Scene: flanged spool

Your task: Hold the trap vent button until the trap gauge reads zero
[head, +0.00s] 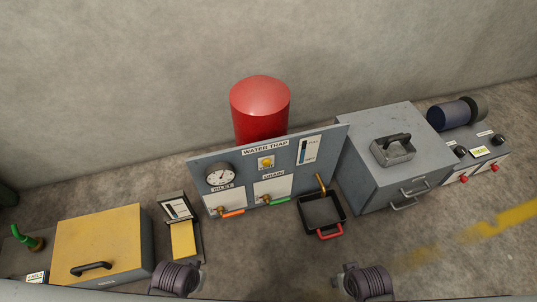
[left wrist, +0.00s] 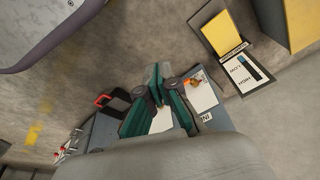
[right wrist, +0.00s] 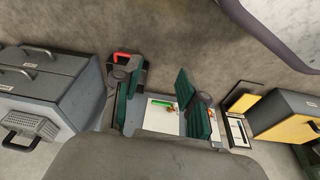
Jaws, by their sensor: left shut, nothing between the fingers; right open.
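The water trap panel (head: 330,146) stands upright in front of a red tank. A round white trap gauge (head: 221,174) is on its left side; its reading is too small to tell. In the head view only my wrists show, at the lower edge.
An orange inlet handle (head: 232,213) and a green drain handle (head: 281,200) stick out low on the panel. A black tray (head: 309,213) with a red handle sits below a brass spout. A grey cabinet (head: 375,165) is at right, a yellow box (head: 100,238) at left.

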